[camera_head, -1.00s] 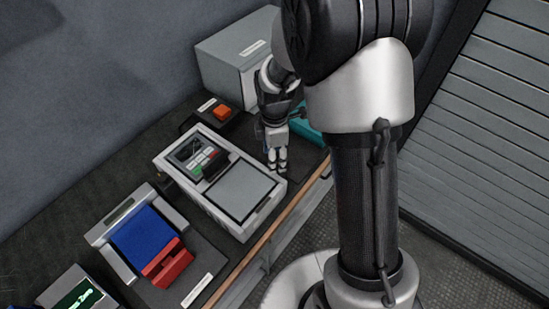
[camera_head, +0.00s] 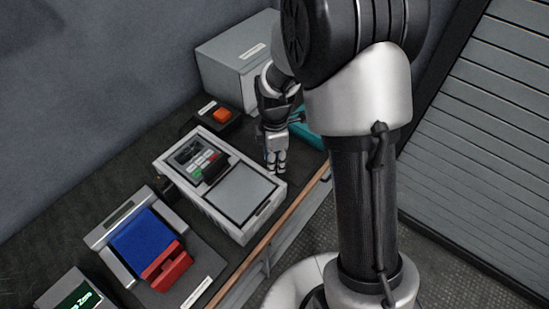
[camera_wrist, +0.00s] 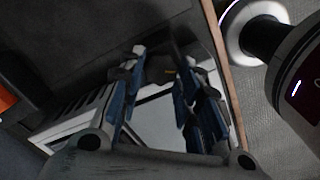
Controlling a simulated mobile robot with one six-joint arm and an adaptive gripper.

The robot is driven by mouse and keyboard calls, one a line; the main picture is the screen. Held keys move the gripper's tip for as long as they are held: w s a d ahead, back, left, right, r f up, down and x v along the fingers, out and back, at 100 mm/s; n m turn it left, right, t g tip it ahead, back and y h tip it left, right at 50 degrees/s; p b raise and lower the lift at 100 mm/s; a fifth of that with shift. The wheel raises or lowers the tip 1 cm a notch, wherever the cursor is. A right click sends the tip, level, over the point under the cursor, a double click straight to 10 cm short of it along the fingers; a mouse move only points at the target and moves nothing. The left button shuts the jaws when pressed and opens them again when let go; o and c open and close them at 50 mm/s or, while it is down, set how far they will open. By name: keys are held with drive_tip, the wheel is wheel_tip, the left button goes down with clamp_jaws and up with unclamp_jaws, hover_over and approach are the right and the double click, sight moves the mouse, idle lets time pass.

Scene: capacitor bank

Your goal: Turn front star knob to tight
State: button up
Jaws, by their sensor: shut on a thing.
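My gripper (camera_head: 276,168) points down beside the right end of the grey device with a keypad and flat plate (camera_head: 243,191). In the wrist view my gripper (camera_wrist: 160,66) has its fingers on either side of a dark knob-like part (camera_wrist: 157,73), with a small yellow mark near it. I take this part to be the front star knob; its lobes cannot be made out. The fingers are shut on it. In the head view the knob is hidden by my gripper.
A grey box (camera_head: 236,62) and an orange button on a dark base (camera_head: 221,115) stand behind. A teal object (camera_head: 306,130) lies right of my gripper. A blue-and-red fixture (camera_head: 148,245) stands at the front left. The wooden bench edge (camera_head: 264,242) runs close by.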

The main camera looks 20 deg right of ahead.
idle(0.3)
drive_tip(key=m+p, duration=0.1)
drive_tip(key=m, duration=0.3)
drive_tip(key=shift+w, duration=0.1)
drive_tip(key=m+p, duration=0.1)
drive_tip(key=m, duration=0.3)
drive_tip(key=shift+p, duration=0.4)
drive_tip(key=m, duration=0.4)
drive_tip(key=shift+w+d+p, duration=0.1)
drive_tip(key=shift+d+p, duration=0.05)
drive_tip(key=shift+p, duration=0.25)
drive_tip(key=m+p, duration=0.1)
drive_tip(key=m, duration=0.3)
drive_tip(key=shift+m, duration=0.3)
drive_tip(key=m, duration=0.3)
drive_tip(key=shift+d+m, duration=0.1)
drive_tip(key=shift+m, duration=0.2)
drive_tip(key=m+p, duration=0.1)
drive_tip(key=m, duration=0.2)
drive_tip(key=shift+m, duration=0.3)
drive_tip(key=m, duration=0.6)
drive_tip(key=shift+d+m, duration=0.15)
drive_tip(key=shift+m, duration=0.15)
